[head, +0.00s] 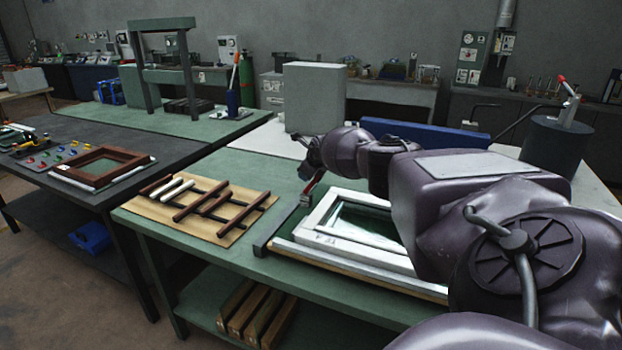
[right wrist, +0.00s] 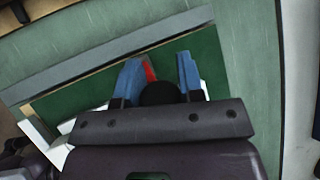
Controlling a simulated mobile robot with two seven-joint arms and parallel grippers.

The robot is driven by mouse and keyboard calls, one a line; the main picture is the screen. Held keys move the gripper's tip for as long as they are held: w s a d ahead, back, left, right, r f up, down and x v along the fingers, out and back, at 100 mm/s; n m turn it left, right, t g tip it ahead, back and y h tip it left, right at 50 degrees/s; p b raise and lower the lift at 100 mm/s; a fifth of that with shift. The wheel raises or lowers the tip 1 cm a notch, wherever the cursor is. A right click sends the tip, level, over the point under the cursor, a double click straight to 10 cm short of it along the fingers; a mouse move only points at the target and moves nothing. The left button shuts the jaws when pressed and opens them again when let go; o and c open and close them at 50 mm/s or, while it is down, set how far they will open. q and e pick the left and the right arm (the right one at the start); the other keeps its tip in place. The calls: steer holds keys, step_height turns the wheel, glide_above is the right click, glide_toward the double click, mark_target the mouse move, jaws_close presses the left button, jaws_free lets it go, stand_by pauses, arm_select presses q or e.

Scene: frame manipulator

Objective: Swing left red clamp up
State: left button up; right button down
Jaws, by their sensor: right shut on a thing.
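The left red clamp (head: 317,181) stands at the left end of the white window frame (head: 325,231), its red handle tilted upward to the right in the head view. My right gripper (head: 306,171) is at the handle's upper part. In the right wrist view the blue fingers of my right gripper (right wrist: 161,72) are on either side of the red handle (right wrist: 150,69); it is shut on it. A dark round shape between the fingers hides part of the handle. My left gripper is not in view.
The frame lies on a green worktable (head: 265,225) beside a grey bar (head: 279,224). A wooden board with brown strips (head: 206,209) lies to the left. A grey block (head: 314,97) and a blue bar (head: 425,133) stand behind my arm. Another red-handled clamp (head: 568,97) is on a dark cylinder.

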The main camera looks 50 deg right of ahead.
arm_select(q)
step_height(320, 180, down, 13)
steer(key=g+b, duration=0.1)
steer(key=b, duration=1.1)
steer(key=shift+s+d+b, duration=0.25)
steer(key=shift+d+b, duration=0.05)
steer(key=shift+b, duration=0.1)
arm_select(e)
steer(key=w+g, duration=0.1)
steer(key=g, duration=0.1)
steer(key=w+f+n+g+h, duration=0.1)
steer(key=g, duration=0.1)
steer(key=w+a+g, duration=0.1)
steer(key=w+g, duration=0.1)
steer(key=shift+a+f+n+h, duration=0.1)
steer(key=shift+f+n+h, duration=0.15)
steer(key=shift+n+h, duration=0.05)
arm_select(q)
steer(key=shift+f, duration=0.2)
arm_select(e)
steer(key=shift+w, duration=0.1)
steer(key=shift+r, duration=0.1)
steer(key=c, duration=1.1)
jaws_free()
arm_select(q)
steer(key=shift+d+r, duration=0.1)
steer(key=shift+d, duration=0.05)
arm_select(e)
steer(key=o, duration=0.3)
